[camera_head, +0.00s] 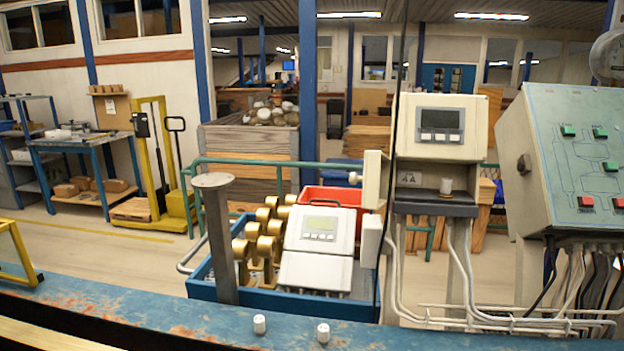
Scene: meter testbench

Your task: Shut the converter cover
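A white converter (440,127) with a dark display and a row of small buttons is mounted upright right of centre. Its lower section is uncovered and shows a grey recess (420,190) with a "4A" label and a small white knob (446,186). A pale panel (375,180), seen nearly edge-on, stands out at the left of this recess. It looks like the cover swung open, though its hinge is not clear. Another white unit with a display (318,232) lies in a blue crate (220,290). Neither of my grippers is in view.
A blue worn beam (160,315) crosses the front, with two small white knobs on it. White cables (465,265) hang below the converter. A slanted control panel (580,150) stands close at the right.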

